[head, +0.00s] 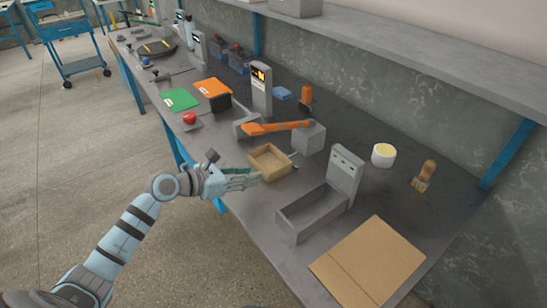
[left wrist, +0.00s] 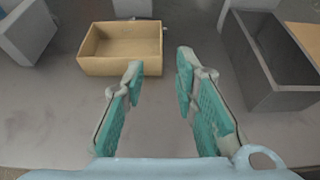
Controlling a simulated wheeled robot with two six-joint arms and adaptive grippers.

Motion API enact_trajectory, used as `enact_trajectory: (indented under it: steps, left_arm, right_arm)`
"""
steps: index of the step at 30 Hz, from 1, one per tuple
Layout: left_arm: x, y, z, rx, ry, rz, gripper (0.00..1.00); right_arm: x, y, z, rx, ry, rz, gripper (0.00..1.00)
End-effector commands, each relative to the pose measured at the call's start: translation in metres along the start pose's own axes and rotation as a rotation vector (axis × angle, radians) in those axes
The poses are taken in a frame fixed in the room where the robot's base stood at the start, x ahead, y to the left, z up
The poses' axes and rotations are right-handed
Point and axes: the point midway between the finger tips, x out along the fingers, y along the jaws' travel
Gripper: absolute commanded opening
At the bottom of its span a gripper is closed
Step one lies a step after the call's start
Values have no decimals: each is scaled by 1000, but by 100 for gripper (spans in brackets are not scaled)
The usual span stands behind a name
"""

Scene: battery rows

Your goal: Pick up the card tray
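The card tray, a small open tan box (head: 270,160), sits near the front edge of the grey workbench and looks empty. In the left wrist view the tray (left wrist: 112,66) lies ahead of the fingers and to the left, with its near wall facing me. My left gripper (head: 252,179) is beside the tray on its near side. In the left wrist view its teal-padded fingers (left wrist: 160,62) are spread apart with nothing between them. The left fingertip is close to the tray's near right corner; I cannot tell whether they touch. My right gripper is not in view.
A grey open bin with an upright panel (head: 310,214) stands right of the tray. An orange-armed grey device (head: 278,127) is behind it. A flat brown cardboard sheet (head: 368,262) lies at the right. A red ball (head: 189,118) sits farther left. Bare bench separates tray and bin.

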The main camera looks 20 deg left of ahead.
Motion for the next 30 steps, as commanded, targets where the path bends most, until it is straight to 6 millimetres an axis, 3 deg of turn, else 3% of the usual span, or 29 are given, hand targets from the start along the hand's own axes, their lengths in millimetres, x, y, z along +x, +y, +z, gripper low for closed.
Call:
enact_trajectory:
  steps: [5,9,12,21,28,30]
  left_arm:
    - [30,2,-3,-13,-11,10,27]
    - [64,6,-7,-17,-5,18,27]
    - [78,8,-7,-14,-2,20,27]
    - [130,10,-5,-13,-1,17,27]
    - [134,10,-2,-11,0,17,27]
    - [134,10,-2,-11,0,17,17]
  right_arm:
    - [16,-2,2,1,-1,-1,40]
    - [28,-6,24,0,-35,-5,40]
    - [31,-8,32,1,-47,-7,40]
    - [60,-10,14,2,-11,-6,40]
    - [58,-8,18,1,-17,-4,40]
    - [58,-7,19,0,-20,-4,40]
